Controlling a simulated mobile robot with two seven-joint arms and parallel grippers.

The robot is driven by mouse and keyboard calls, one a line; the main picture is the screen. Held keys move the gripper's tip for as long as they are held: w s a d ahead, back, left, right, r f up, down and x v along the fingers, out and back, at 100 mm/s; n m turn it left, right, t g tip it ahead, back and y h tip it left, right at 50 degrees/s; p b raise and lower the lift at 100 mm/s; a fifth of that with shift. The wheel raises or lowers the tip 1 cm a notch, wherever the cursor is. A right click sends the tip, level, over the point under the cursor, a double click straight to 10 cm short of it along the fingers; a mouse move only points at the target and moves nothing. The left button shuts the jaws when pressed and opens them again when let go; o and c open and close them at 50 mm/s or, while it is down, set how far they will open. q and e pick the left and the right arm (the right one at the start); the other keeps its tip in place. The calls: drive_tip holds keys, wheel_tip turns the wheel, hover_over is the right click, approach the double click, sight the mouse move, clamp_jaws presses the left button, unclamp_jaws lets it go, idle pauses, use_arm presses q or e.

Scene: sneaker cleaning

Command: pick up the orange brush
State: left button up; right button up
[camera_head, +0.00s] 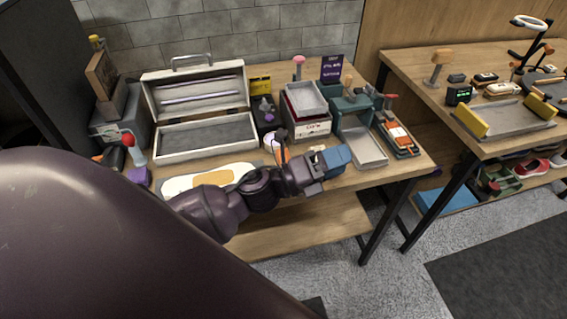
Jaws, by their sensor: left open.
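A small orange piece (284,154), which may be part of the orange brush, shows just behind my left wrist near the table's front edge. Most of it is hidden by the arm, so its shape is unclear. My left gripper (318,169) reaches in from the left above the front edge of the wooden table. It is open. A blue block (336,159) shows right at its fingers; I cannot tell whether they touch. My right gripper is not in view.
An open grey-white case (205,139) stands at the table's back left. A white mat with an orange patch (188,184) lies in front, partly behind my arm. A box (307,128), a grey tray (363,149) and an orange-and-white device (398,136) crowd the right side.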

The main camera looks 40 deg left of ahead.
use_arm(q)
drive_tip(key=d+r+m+g+h, duration=0.1)
drive_tip(key=d+m+g+h, duration=0.3)
drive_tip(key=m+g, duration=0.55)
drive_tip(key=w+a+f+m+g+y, duration=0.1)
drive_tip(key=a+m+g+y, duration=0.1)
drive_tip(key=a+m+y, duration=0.3)
drive_tip(key=w+a+f+m+g+y+p, duration=0.1)
drive_tip(key=w+a+m+g+y, duration=0.1)
drive_tip(key=a+m+y, duration=0.4)
drive_tip(key=w+a+f+m+g+y+p, duration=0.1)
drive_tip(key=a+m+g+y, duration=0.1)
drive_tip(key=a+m+y, duration=0.4)
drive_tip(key=shift+w+a+f+m+g, duration=0.15)
drive_tip(key=shift+a+m, duration=0.55)
drive_tip(key=shift+m, duration=0.6)
drive_tip(key=shift+a+m+g, duration=0.1)
drive_tip(key=shift+a+m, duration=0.6)
drive_tip(key=shift+m, duration=0.55)
wheel_tip(320, 180, down, 5)
drive_tip(key=shift+r, duration=0.1)
drive_tip(key=f+p, duration=0.1)
drive_tip(key=f, duration=0.3)
drive_tip(key=shift+w+f, duration=0.15)
drive_tip(key=shift+w, duration=0.05)
drive_tip(key=shift+f, duration=0.55)
